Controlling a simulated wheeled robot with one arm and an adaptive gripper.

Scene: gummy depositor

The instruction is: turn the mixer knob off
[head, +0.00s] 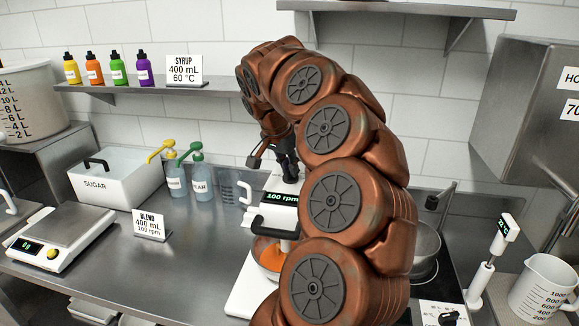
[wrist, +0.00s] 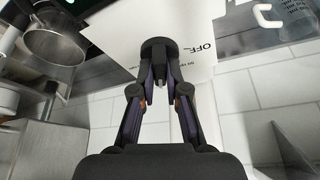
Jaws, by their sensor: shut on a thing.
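The white mixer (head: 283,215) stands at mid-counter, and its green display reads 100 rpm. A bowl (head: 262,262) with orange contents sits under its head, partly hidden by my arm. In the wrist view, the round black mixer knob (wrist: 158,45) is on a white face (wrist: 120,35) marked OFF beside the knob. My gripper (wrist: 160,82) is shut on the knob, with its fingertips at the knob's near side. In the head view my gripper (head: 287,165) is at the top of the mixer, behind my arm; the knob is hidden there.
A BLEND 400 mL 100 rpm sign (head: 150,225), a sugar bin (head: 115,178) and pump bottles (head: 190,178) stand left of the mixer. A pot (head: 426,245) is at the right behind my arm. A shelf (head: 120,86) runs above the counter.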

